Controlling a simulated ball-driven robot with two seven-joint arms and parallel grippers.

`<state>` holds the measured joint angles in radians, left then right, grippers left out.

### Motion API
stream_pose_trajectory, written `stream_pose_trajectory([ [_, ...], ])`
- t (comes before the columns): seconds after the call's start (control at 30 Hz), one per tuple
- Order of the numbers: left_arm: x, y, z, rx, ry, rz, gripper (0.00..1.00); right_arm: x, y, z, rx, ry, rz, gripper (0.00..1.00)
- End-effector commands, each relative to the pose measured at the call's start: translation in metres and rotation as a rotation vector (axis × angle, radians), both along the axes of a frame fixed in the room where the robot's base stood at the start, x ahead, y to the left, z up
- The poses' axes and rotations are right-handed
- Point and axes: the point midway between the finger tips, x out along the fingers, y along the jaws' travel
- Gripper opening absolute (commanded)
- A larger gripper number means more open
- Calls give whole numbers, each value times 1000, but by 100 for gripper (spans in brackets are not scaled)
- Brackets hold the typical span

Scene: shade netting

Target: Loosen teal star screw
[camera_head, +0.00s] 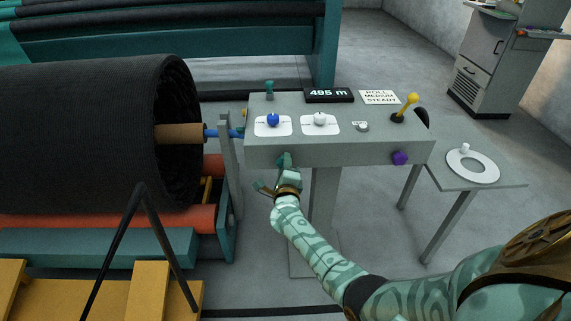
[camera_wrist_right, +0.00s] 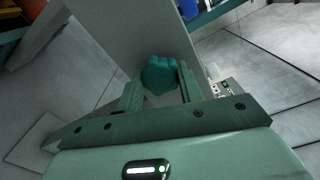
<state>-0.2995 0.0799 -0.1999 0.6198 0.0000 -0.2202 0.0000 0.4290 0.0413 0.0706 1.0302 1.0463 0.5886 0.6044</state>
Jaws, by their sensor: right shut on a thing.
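The teal star screw (camera_wrist_right: 160,72) sits on the grey face of the console and shows between my fingers in the right wrist view. In the head view it shows as a teal knob (camera_head: 285,158) low on the console's left front. My right gripper (camera_wrist_right: 160,86) is shut on it, one finger on each side; in the head view the right gripper (camera_head: 284,172) is right below the knob. My fingers hide part of the screw's sides. My left gripper is not in view.
The grey console (camera_head: 340,151) carries a blue knob (camera_head: 273,119), a white knob (camera_head: 320,118), a yellow lever (camera_head: 410,102), a display (camera_head: 329,94) and a purple knob (camera_head: 400,158). A black roll (camera_head: 90,130) stands left. A side table (camera_head: 485,182) stands right.

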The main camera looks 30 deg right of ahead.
Motion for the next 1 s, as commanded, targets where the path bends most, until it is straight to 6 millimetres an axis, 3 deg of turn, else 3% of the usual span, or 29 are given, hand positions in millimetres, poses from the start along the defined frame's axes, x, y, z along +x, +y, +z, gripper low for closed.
stream_pose_trajectory([
  [0.4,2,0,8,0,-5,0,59,1,1,2,-148,88,1,14],
  [0.93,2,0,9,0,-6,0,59,1,1,2,-166,98,1,14],
  [0.97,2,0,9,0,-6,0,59,1,1,2,-166,98,1,45],
  [1.0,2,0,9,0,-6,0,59,1,1,2,-166,99,1,56],
])
